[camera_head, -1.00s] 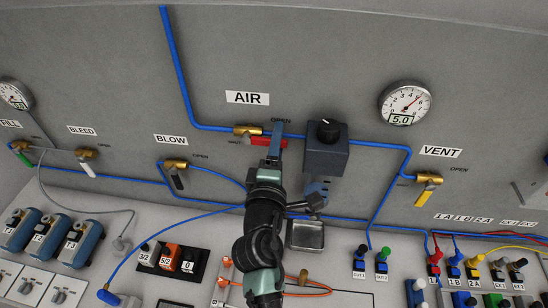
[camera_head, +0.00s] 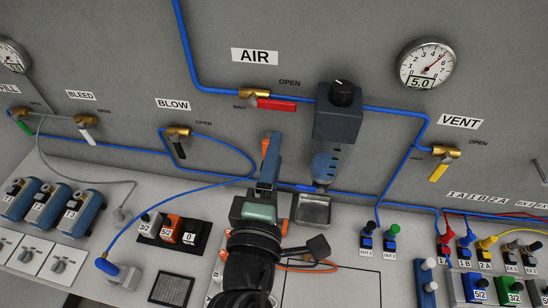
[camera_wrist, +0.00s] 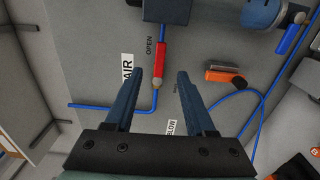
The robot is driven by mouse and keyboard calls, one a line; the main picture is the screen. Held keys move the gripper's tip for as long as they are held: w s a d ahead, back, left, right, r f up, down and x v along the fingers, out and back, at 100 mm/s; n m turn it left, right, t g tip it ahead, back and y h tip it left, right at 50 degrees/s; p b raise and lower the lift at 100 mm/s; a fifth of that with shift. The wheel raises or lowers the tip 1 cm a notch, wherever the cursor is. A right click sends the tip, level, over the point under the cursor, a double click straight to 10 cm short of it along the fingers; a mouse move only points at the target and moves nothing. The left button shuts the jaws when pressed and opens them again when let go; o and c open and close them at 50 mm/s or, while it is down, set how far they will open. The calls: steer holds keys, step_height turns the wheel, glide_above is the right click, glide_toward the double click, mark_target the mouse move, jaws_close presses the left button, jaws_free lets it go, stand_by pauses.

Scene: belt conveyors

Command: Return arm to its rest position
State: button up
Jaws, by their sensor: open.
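My gripper (camera_head: 272,142) stands in front of the panel, below the AIR valve and apart from it in the head view. In the wrist view its two blue fingers (camera_wrist: 160,73) are spread, with nothing held between them. The AIR valve's red handle (camera_head: 277,104) lies along the blue pipe. It also shows beyond the fingertips in the wrist view (camera_wrist: 161,60). My dark arm reaches up from the bottom middle of the head view. An orange piece with a dark end (camera_wrist: 225,72) shows beyond the right finger; its kind is unclear.
A dark regulator box (camera_head: 338,120) with a knob juts from the wall right of the gripper, above a small metal tray (camera_head: 312,209). The BLOW valve (camera_head: 178,133) is left, the VENT valve (camera_head: 442,157) right. Blue hoses and bench fittings (camera_head: 472,288) surround the arm.

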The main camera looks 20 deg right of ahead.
stand_by(0.4)
steer(key=w+a+r+m+t+y+b, duration=0.1)
steer(key=w+a+r+m+t+y, duration=0.2)
steer(key=r, duration=0.7)
steer(key=w+a+r+m+t+b, duration=0.1)
steer(key=a+r+m+t, duration=0.3)
steer(key=r, duration=0.7)
steer(key=s+a+r+m+t+y, duration=0.2)
steer(key=s+a+r+y, duration=0.1)
steer(key=r, duration=0.5)
steer(key=s+a+r+m+t+y+b, duration=0.1)
steer(key=s+a+r+m+t+y, duration=0.1)
steer(key=r, duration=0.7)
steer(key=s+a+t+y, duration=0.1)
steer(key=s+y, duration=0.1)
steer(key=shift+s+a, duration=0.4)
